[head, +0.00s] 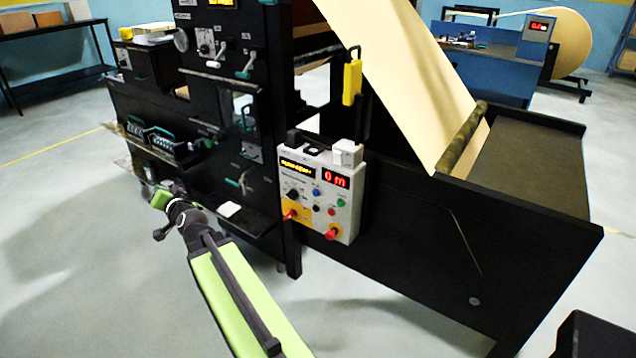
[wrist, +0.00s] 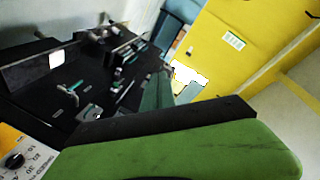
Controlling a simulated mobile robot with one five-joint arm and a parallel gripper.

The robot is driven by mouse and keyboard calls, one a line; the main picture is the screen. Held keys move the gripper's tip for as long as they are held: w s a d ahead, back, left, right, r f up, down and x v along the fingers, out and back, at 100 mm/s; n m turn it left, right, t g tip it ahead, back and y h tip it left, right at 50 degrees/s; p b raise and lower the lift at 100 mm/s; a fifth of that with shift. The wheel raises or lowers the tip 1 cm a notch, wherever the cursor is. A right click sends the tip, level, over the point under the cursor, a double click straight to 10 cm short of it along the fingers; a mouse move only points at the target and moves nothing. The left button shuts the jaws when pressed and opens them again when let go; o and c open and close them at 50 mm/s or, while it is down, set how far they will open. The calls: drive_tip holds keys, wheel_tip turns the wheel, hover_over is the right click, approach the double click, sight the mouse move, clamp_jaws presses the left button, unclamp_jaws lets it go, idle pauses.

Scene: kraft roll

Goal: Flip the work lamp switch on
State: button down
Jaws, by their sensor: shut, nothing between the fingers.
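The black machine (head: 275,195) carries several small switches and levers, and I cannot read which one is the work lamp switch. A teal lever (head: 240,182) sits on its lower panel, and a pale-teal lever (head: 246,70) sits on its upper panel. My gripper (head: 161,198) is shut and empty in front of the machine's lower left part, apart from these levers in the picture. In the wrist view, a green and black part of mine fills the bottom, and a teal lever (wrist: 70,92) shows on a black panel at left. The lamp is not identifiable.
A grey control box (head: 325,190) with a red display and knobs hangs right of my arm. A yellow pendant (head: 352,82) hangs above it. Kraft paper (head: 400,75) slopes down at right. The grey floor (head: 50,240) at left is clear.

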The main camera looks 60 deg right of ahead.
sight(336, 155)
drive_tip(key=s+d+m+g+h+b, duration=0.35)
drive_tip(key=s+d+m+h, duration=0.45)
drive_tip(key=d, duration=0.5)
drive_tip(key=s+d+m+g+h+b, duration=0.35)
drive_tip(key=s+d+m+h, duration=0.45)
drive_tip(key=d, duration=0.5)
drive_tip(key=s+d+f+m+g, duration=0.2)
drive_tip(key=s+d+m+g, duration=0.1)
drive_tip(key=s, duration=0.3)
drive_tip(key=s+d+f+m+g+b, duration=0.1)
drive_tip(key=s+d+f+m+g, duration=0.1)
drive_tip(key=s+m+g, duration=0.3)
drive_tip(key=shift+s+d+f+g, duration=0.15)
drive_tip(key=shift+s+d+g, duration=0.35)
drive_tip(key=shift+s+d, duration=0.5)
drive_tip(key=shift+s+a, duration=0.1)
drive_tip(key=shift+a, duration=0.05)
drive_tip(key=d, duration=0.4)
drive_tip(key=d+r+p, duration=0.1)
drive_tip(key=d, duration=0.4)
drive_tip(key=d+r+p, duration=0.1)
drive_tip(key=d, duration=0.4)
